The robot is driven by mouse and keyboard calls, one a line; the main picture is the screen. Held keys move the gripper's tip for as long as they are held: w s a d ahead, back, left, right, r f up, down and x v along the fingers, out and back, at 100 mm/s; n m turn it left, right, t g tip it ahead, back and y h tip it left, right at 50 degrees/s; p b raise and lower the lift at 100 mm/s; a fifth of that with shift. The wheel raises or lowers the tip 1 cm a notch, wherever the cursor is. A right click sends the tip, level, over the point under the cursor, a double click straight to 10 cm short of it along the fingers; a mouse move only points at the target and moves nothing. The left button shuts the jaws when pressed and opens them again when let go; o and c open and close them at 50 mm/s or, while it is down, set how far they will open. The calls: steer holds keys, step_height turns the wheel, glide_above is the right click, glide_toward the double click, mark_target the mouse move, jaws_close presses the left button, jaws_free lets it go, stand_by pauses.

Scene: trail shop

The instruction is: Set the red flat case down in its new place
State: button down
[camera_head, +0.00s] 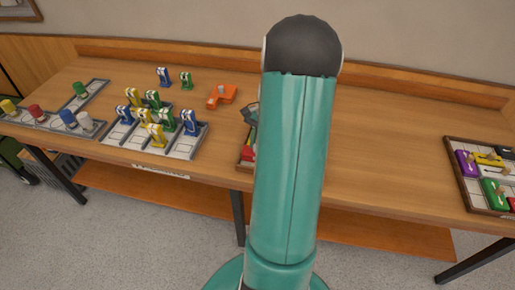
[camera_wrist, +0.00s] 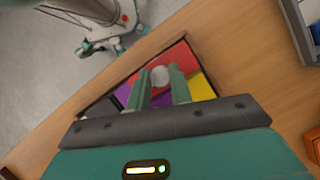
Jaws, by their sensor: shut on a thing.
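The red flat case (camera_wrist: 178,55) shows in the wrist view just beyond my gripper (camera_wrist: 161,84). Its pale round knob (camera_wrist: 160,75) is between my two green fingertips, and my gripper is shut on it. The case is over or in a dark-rimmed tray with purple (camera_wrist: 134,87), yellow (camera_wrist: 201,88) and black (camera_wrist: 122,94) pieces; I cannot tell whether it touches the tray floor. In the head view my arm hides most of this tray, and a bit of red (camera_head: 249,154) shows at its left edge.
A second tray (camera_head: 453,179) with purple, yellow, green and other pieces lies at the right of the wooden table (camera_head: 385,150). Grey racks (camera_head: 186,147) with coloured clips and cylinders stand at the left. An orange block (camera_head: 221,96) lies behind. Bare wood lies between my arm and the right tray.

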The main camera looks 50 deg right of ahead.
steer(key=shift+w+d+f, duration=0.1)
steer(key=shift+w+f, duration=0.05)
steer(key=shift+f, duration=1.55)
steer(key=shift+f, duration=0.15)
steer(key=c, duration=1.3)
jaws_free()
steer(key=shift+o, duration=0.2)
steer(key=v, duration=1.2)
